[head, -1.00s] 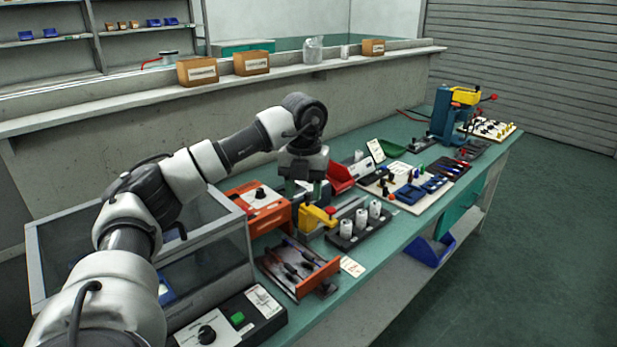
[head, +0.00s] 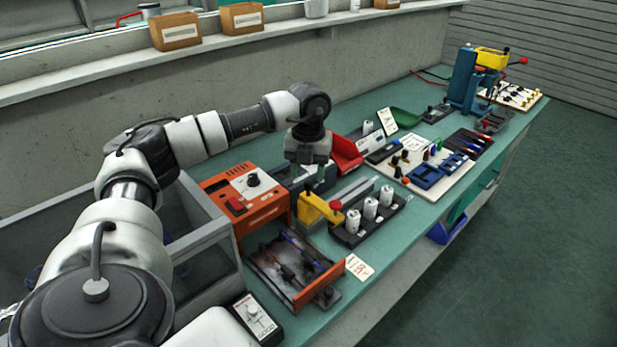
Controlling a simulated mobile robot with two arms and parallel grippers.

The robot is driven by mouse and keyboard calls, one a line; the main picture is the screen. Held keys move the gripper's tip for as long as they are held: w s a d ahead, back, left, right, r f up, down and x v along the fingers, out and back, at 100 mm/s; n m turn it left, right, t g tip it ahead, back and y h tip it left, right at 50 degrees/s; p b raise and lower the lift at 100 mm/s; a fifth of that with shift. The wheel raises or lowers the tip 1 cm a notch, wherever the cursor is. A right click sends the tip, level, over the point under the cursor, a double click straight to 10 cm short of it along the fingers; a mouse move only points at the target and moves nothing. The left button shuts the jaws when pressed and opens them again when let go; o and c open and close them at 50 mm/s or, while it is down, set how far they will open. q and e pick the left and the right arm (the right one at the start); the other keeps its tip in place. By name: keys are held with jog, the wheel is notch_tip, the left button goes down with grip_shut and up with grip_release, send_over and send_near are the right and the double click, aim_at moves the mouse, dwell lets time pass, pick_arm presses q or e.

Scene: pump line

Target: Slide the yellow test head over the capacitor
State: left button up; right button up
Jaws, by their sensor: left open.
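The yellow test head (head: 318,210) with a red knob (head: 336,205) sits at the near end of a grey rail (head: 355,190) on the bench. Beside the rail, a dark holder (head: 343,238) carries three upright white cylinders, which look like capacitors; the nearest (head: 353,221) is just right of the yellow head. The head is beside the cylinders, not over them. My left gripper (head: 314,180) points down just behind and above the yellow head. It is open and appears empty. Its fingertips are hard to make out against the dark parts behind. My right gripper is out of view.
An orange instrument (head: 245,203) stands left of the gripper, with an orange-fronted tray of tools (head: 292,268) in front. A red bin (head: 346,155) is close behind. A white board with blue parts (head: 425,172) lies farther right.

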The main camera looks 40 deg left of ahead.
aim_at(321, 211)
pick_arm(q)
notch_tip(321, 211, down, 3)
jog(key=shift+r, duration=0.2)
jog(key=shift+f, duration=0.1)
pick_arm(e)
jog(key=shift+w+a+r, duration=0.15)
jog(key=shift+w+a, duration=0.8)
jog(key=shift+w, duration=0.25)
pick_arm(q)
jog(key=shift+c, duration=0.5)
jog(key=c, duration=0.5)
grip_shut()
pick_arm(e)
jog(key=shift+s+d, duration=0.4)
